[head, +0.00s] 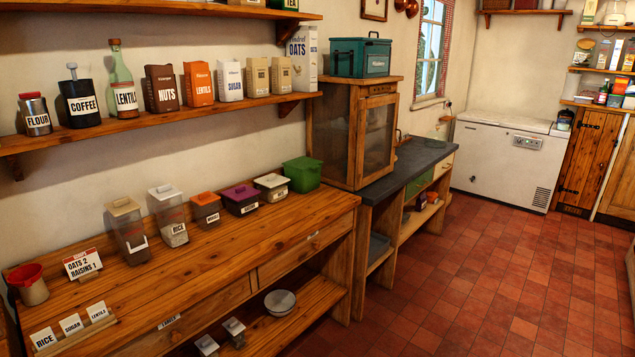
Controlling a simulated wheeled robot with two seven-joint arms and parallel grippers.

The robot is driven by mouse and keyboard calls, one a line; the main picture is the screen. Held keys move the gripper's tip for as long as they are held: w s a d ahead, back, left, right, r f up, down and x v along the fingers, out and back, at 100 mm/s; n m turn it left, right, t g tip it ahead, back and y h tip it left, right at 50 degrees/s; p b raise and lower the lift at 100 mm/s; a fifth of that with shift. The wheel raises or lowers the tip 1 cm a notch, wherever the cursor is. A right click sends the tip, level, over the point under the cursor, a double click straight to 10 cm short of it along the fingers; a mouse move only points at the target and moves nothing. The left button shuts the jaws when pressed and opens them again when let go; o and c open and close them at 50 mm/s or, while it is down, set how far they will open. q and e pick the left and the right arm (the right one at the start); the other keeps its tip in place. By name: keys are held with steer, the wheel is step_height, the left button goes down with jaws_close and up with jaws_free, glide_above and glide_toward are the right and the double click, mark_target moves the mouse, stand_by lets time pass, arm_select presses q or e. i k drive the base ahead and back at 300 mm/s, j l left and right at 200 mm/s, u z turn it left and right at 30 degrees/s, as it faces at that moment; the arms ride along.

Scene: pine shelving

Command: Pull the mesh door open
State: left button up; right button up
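The mesh door (379,137) is on the front of a small wooden cabinet (330,84), which stands on the dark counter at the middle of the head view. The door has a wooden frame around a grey mesh panel and is seen at a slant. It looks closed against the cabinet. I cannot make out its handle or catch clearly. The cabinet's near side also has a dark mesh panel (330,142). Neither of my grippers is in view.
A teal box (360,57) sits on the cabinet. A dark counter (425,158) runs beyond it. A long wooden bench (225,238) with several containers stands left, under a wall shelf (220,112). A white chest freezer (505,160) stands at the back. The red tile floor (480,270) is clear.

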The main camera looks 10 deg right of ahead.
mark_target(364, 105)
steer(key=i+l+z, duration=0.95)
steer(key=i+z, duration=0.5)
steer(key=i+l, duration=0.1)
steer(key=i, duration=0.75)
steer(key=i+u, duration=0.1)
steer(key=i, duration=0.8)
